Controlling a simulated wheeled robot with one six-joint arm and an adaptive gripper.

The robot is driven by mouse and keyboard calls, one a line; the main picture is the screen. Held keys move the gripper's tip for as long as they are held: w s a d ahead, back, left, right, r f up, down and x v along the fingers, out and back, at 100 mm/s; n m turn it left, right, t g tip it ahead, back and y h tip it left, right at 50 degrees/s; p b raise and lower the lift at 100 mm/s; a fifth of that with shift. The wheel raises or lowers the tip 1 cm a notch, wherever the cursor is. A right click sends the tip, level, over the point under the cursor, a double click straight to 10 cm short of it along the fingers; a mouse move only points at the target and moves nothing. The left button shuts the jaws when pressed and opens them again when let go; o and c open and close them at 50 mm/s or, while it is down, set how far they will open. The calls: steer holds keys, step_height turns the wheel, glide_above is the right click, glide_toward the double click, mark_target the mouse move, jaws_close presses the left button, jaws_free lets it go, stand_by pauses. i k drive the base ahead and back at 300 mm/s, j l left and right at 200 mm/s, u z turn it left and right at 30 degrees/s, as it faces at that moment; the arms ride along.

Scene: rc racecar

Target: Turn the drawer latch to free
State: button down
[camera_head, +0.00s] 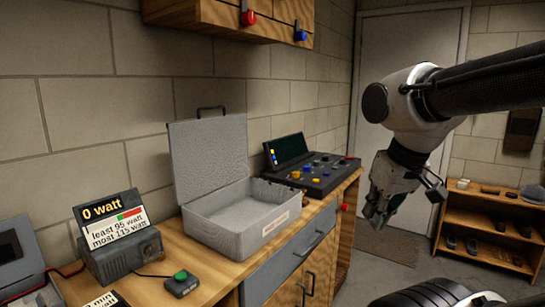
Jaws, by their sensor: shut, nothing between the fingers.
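The grey drawer (268,281) is in the front of the wooden workbench, with a bar handle (309,243) on its face, and looks closed. A small red knob (344,207) sits near the bench's right end, beyond the drawer; I cannot tell whether it is the drawer latch or how it is turned. My gripper (375,218) hangs in the air to the right of the bench, pointing down. It is shut and empty, apart from the drawer and the red knob.
An open grey metal box (235,222) and a control panel (312,174) stand on the bench. A watt display (112,222) and a green button (181,278) are at left. A wall cabinet (215,12) hangs above. A low shelf (490,222) stands at right.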

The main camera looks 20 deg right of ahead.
mark_target(343, 206)
steer(key=i+l, duration=0.25)
steer(key=l, duration=0.15)
steer(key=i+l, duration=0.2)
steer(key=l, duration=0.25)
steer(key=i+l, duration=0.25)
steer(key=l, duration=0.15)
steer(key=z, duration=0.05)
